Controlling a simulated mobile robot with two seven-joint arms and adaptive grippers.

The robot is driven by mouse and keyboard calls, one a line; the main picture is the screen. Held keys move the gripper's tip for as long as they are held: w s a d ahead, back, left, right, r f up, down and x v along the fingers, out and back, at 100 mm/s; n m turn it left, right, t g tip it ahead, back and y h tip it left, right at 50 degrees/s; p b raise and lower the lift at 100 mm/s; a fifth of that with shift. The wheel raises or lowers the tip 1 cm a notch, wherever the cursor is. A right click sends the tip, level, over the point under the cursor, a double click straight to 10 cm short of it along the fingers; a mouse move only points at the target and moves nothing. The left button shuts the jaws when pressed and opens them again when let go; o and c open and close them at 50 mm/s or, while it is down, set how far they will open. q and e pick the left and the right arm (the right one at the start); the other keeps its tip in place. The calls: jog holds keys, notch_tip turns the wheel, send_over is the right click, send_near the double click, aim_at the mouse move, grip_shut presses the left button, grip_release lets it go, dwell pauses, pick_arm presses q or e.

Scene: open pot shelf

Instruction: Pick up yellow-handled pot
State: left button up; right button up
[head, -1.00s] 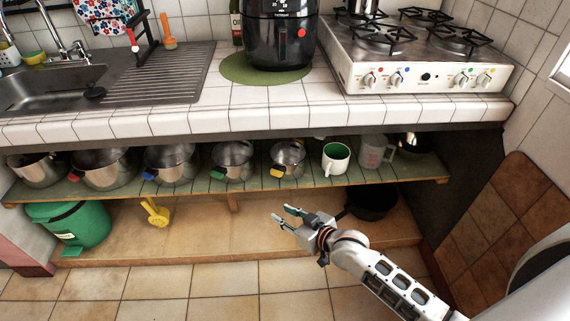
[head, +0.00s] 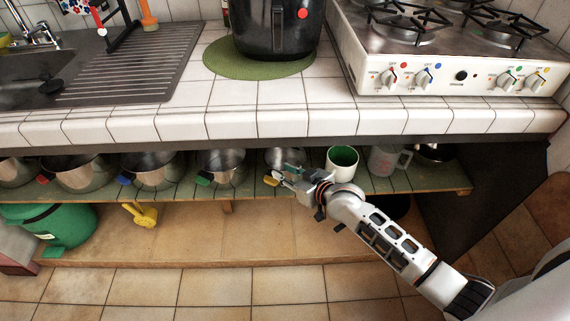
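The yellow-handled pot (head: 279,156) is a small metal pot on the green shelf under the counter, between the green-handled pot and a white mug. Its yellow handle (head: 270,181) points out over the shelf's front edge. My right gripper (head: 284,174) is at the shelf edge just right of the handle, with its fingers apart and pointing left. It covers the lower right part of the pot. I cannot tell whether a finger touches the handle. My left gripper is not in view.
On the shelf stand a green-handled pot (head: 222,165), a blue-handled pot (head: 150,170), a red-handled pot (head: 80,174), a white mug with green inside (head: 342,160) and a clear measuring jug (head: 386,160). The tiled counter (head: 280,122) overhangs close above.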

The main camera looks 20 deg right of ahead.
aim_at(269, 165)
jog(key=shift+w+a+f+b, duration=0.2)
jog(key=shift+w+a+f, duration=0.05)
jog(key=shift+w+f, duration=0.25)
jog(key=shift+w+a+f+b, duration=0.15)
jog(key=shift+w+a+f, duration=0.05)
jog(key=shift+w+f, duration=0.2)
jog(key=shift+w+a+r, duration=0.1)
jog(key=shift+w+a, duration=0.1)
jog(key=shift+w, duration=0.25)
jog(key=b+x, duration=0.2)
jog(key=x, duration=0.2)
jog(key=shift+a, duration=0.2)
jog(key=shift+w+a, duration=0.1)
jog(key=shift+w, duration=0.3)
grip_shut()
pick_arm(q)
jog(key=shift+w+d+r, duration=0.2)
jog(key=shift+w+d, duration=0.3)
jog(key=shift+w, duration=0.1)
pick_arm(e)
jog(key=shift+r, duration=0.15)
